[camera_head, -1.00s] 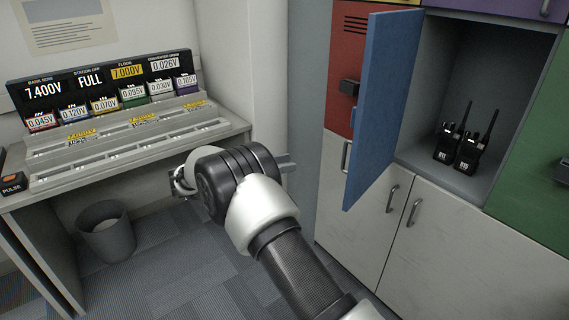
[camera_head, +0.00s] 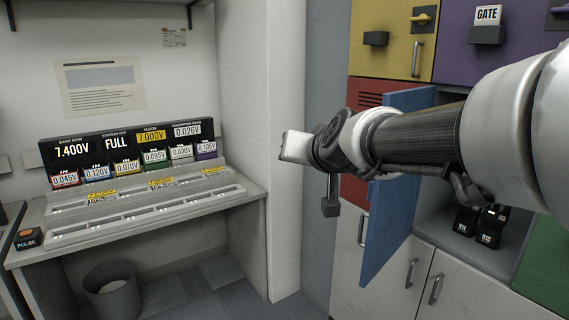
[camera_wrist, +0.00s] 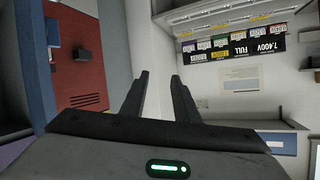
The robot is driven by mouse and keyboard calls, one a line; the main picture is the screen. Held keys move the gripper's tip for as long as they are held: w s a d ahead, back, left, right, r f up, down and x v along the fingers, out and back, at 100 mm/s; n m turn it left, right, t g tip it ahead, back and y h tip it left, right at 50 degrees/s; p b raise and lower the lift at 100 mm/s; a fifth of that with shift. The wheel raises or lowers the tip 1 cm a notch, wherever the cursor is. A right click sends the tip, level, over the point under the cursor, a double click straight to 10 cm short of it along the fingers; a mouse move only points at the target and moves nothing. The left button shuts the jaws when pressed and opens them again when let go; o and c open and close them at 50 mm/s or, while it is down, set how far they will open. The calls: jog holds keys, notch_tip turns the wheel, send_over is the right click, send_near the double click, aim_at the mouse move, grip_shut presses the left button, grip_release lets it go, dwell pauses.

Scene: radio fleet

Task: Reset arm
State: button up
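My arm reaches in from the right across the front of the lockers in the head view. My gripper (camera_wrist: 158,78) shows in the wrist view with its two dark fingers apart and nothing between them. In the head view the fingers are hard to make out at the end of the arm, which is raised in front of the open blue door (camera_head: 398,225). Two black radios (camera_head: 466,220) (camera_head: 491,226) stand in the open locker compartment, their upper parts hidden behind my arm.
The charging bench (camera_head: 230,197) stands at the left with its display panel (camera_head: 105,146) and a pulse button box (camera_head: 27,239). A bin (camera_head: 112,292) is under it. Yellow (camera_head: 390,50), purple (camera_head: 520,60), red (camera_head: 355,190) and green (camera_head: 548,265) locker fronts surround the open compartment.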

jog(key=s+d+f+g+h, duration=0.1)
jog(key=s+d+f+g, duration=0.3)
jog(key=s, duration=0.5)
jog(key=s+d+f+g+h, duration=0.1)
jog(key=s+d+f, duration=0.2)
jog(key=s+f, duration=0.45)
jog(key=s+d+f+g+h, duration=0.1)
jog(key=s+d+f+g, duration=0.2)
jog(key=s, duration=0.8)
notch_tip(320, 180, up, 13)
jog(key=p, duration=1.3)
jog(key=shift+s+d+n, duration=0.2)
jog(key=shift+n, duration=0.1)
jog(key=shift+w, duration=0.1)
